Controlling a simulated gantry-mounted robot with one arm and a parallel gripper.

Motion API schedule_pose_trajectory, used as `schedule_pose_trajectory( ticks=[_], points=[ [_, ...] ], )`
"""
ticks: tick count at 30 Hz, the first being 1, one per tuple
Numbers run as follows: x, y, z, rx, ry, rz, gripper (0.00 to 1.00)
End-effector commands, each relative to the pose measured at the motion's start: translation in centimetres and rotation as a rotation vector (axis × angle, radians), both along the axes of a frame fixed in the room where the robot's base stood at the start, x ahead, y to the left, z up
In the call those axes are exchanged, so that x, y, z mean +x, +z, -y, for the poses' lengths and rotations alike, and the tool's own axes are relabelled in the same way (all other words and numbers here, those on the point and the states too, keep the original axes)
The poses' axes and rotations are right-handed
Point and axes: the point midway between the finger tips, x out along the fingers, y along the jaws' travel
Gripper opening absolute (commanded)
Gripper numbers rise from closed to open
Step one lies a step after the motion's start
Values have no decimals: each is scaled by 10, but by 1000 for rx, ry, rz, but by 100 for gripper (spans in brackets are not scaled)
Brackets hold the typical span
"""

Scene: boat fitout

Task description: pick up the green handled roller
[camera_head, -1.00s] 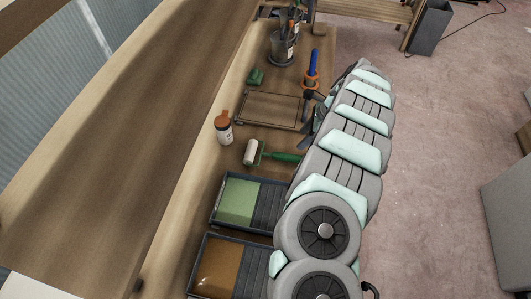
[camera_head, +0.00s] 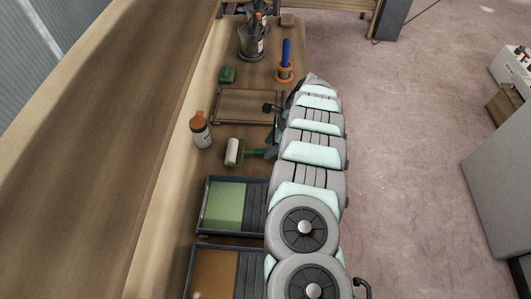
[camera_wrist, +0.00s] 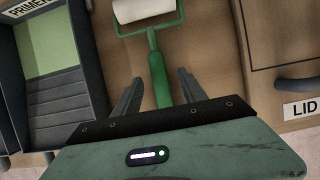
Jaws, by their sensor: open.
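The green handled roller (camera_head: 234,152) lies on the wooden bench, with its white sleeve to the left and its handle pointing right toward my gripper. In the wrist view the roller's green handle (camera_wrist: 159,78) runs down between the two dark fingers, and its white sleeve shows at the top. My gripper (camera_wrist: 158,88) is open, with one finger on each side of the handle and gaps showing on both sides. In the head view my gripper (camera_head: 271,146) is at the handle end, which my arm partly hides. I cannot tell how high the fingers are above the bench.
A green paint tray (camera_head: 226,206) and a brown one (camera_head: 213,272) sit in front of the roller. A white bottle with an orange cap (camera_head: 200,131) stands behind it. A wooden lid panel (camera_head: 245,106), a green block (camera_head: 227,74) and a blue-handled tool (camera_head: 286,55) are farther back.

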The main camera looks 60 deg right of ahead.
Motion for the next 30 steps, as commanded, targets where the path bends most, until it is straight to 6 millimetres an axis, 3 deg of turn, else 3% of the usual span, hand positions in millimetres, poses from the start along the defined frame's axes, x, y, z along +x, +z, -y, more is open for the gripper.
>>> schedule_pose_trajectory(
  ticks=[6,14,30],
  points=[
    [9,-30,-4,-2,-1,-4,49],
    [13,-32,-5,-1,0,-1,49],
    [13,-33,-6,0,-1,-1,7]
  ],
)
